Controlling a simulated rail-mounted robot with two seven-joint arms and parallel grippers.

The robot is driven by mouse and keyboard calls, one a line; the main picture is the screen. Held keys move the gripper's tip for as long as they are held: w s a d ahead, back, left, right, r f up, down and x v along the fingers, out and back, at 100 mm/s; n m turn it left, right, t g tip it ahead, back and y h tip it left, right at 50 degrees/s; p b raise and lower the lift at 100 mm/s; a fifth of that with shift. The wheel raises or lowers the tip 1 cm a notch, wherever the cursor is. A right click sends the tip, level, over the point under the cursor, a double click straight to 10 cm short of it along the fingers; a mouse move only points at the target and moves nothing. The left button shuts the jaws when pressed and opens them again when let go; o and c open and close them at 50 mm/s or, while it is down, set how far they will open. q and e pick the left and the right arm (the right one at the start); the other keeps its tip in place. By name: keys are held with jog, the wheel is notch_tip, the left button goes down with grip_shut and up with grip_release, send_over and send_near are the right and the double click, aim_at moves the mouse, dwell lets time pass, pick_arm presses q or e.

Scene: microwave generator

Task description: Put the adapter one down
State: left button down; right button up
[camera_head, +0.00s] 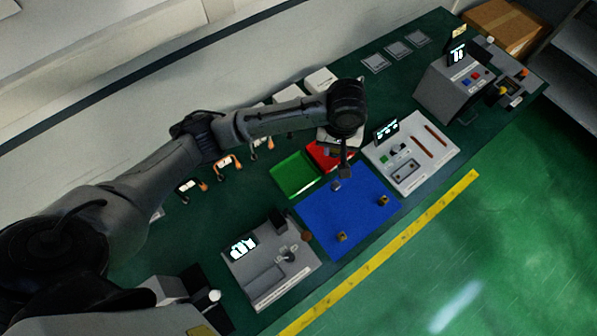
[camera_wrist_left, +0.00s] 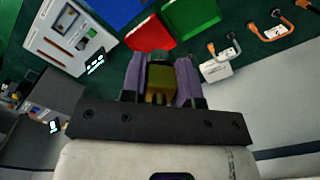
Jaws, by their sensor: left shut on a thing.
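In the left wrist view the purple-padded fingers (camera_wrist_left: 160,64) are shut on a small brass-yellow block, the adapter (camera_wrist_left: 160,84). The adapter's lower end is hard to make out in the head view. Two similar small brass blocks stand on the blue mat, one near the front (camera_head: 341,237) and one at the right (camera_head: 383,200). My right gripper is not in view.
A green tray (camera_head: 293,174) and a red tray (camera_head: 322,153) lie behind the mat. A white fixture panel (camera_head: 412,152) is at the right, and a grey device with a display (camera_head: 268,262) at the left. Much of the mat's middle is clear.

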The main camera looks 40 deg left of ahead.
pick_arm(q)
notch_tip(320, 180, down, 22)
jog(key=a+n+b, duration=0.2)
jog(key=n+b, duration=0.3)
jog(key=b, duration=0.2)
send_over(295, 175)
notch_tip(295, 175, down, 8)
jog(key=shift+r+b, duration=0.25)
jog(key=shift+b, duration=0.1)
jog(key=shift+f, duration=2)
jog(key=shift+f, duration=0.1)
jog(key=c, duration=0.9)
grip_release()
jog(key=shift+f, duration=0.1)
jog(key=shift+o, duration=0.2)
jog(key=shift+r, duration=0.3)
notch_tip(295, 175, up, 12)
jog(key=p, duration=0.1)
